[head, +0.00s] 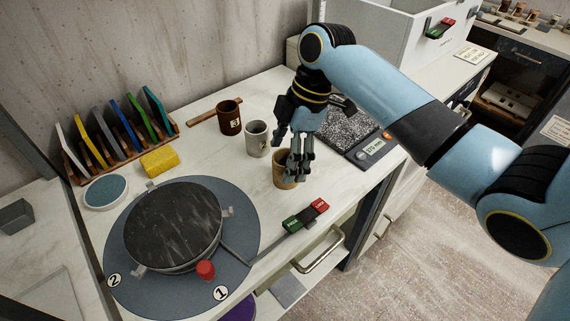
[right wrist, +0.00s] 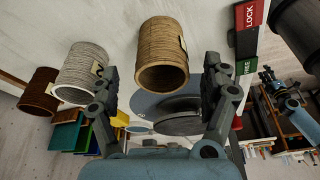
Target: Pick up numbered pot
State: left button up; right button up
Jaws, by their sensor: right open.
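Three pots stand in a row on the white counter. The dark brown pot (head: 229,119) has a label reading 3. The pale grey pot (head: 256,140) stands in the middle. The tan ribbed pot (head: 281,179) is nearest the front, partly hidden by my right gripper (head: 298,165). In the right wrist view the tan pot (right wrist: 162,58) lies between and beyond the spread fingers, with a gap on both sides. The grey pot (right wrist: 82,70) and brown pot (right wrist: 40,90) show further left there. My right gripper is open and empty. My left gripper is out of view.
A blue-grey turntable (head: 245,210) with a dark round slab (head: 172,225) fills the counter's left front. A LOCK/FREE lever (head: 305,215) lies near the front edge. A scale (head: 376,150) sits right of the pots. A yellow sponge (head: 160,163) and rack of coloured tiles are left.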

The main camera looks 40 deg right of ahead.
aim_at(280, 172)
jog(key=x, duration=0.4)
jog(key=shift+a+f, duration=0.1)
jog(key=shift+f, duration=0.25)
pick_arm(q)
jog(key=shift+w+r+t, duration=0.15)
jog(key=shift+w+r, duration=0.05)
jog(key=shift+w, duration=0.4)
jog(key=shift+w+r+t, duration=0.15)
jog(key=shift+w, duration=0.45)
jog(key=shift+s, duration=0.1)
pick_arm(e)
jog(key=shift+s, duration=0.1)
jog(key=shift+c, duration=0.4)
jog(key=c, duration=0.5)
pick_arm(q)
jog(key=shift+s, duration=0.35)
pick_arm(e)
jog(key=c, duration=0.8)
jog(key=shift+o, duration=0.2)
jog(key=shift+r, duration=0.15)
